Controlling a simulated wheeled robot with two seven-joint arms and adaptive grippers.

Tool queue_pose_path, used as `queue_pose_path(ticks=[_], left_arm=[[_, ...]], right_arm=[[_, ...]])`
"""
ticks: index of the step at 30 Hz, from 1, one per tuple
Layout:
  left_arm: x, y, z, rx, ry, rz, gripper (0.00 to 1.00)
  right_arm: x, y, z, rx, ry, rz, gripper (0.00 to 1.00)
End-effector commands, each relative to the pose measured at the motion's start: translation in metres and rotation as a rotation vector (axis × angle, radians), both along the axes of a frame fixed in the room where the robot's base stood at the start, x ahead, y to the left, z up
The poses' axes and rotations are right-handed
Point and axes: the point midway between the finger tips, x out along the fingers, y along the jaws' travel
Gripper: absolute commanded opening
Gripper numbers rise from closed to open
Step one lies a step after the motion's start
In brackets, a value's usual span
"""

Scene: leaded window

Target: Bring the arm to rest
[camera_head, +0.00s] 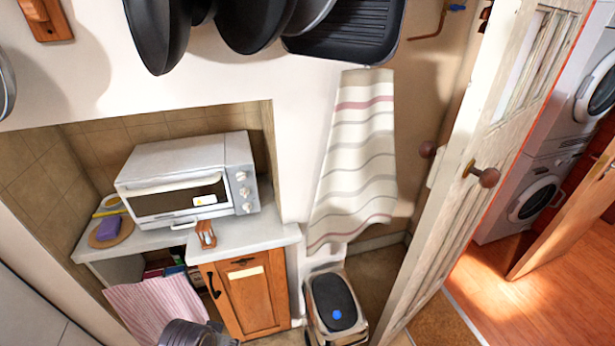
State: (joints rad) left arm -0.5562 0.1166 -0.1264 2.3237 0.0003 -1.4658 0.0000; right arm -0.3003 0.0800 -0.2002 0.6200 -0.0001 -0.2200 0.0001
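Neither my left gripper nor my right gripper shows in the head view. A dark grey rounded part shows at the bottom edge, left of the middle, in front of the wooden cabinet. It is cut off by the frame, and I cannot tell which part it is. No fingers and no held object are visible.
A white toaster oven (185,180) stands on a counter (250,233) in an alcove, above a wooden cabinet (247,296). Pans (350,25) and a striped towel (357,160) hang on the wall. A bin (335,303) stands below. A white door (465,190) stands open at right.

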Motion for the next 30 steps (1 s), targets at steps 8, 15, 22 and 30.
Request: queue_pose_path(ticks=[8,15,22,30], left_arm=[[0.005,-0.002,-0.066,0.001,0.025,-0.003,0.44],[0.002,-0.002,-0.129,0.003,0.045,-0.006,0.44],[-0.009,-0.001,-0.188,0.004,0.066,-0.01,0.44],[-0.03,0.002,-0.253,0.006,0.087,-0.014,0.44]], right_arm=[[0.0,-0.001,0.0,-0.001,0.0,0.0,0.4],[0.0,-0.001,-0.001,-0.001,0.0,0.0,0.4],[0.0,-0.001,-0.001,-0.001,0.0,0.0,0.4],[0.0,-0.001,-0.001,-0.001,0.0,0.0,0.4]])
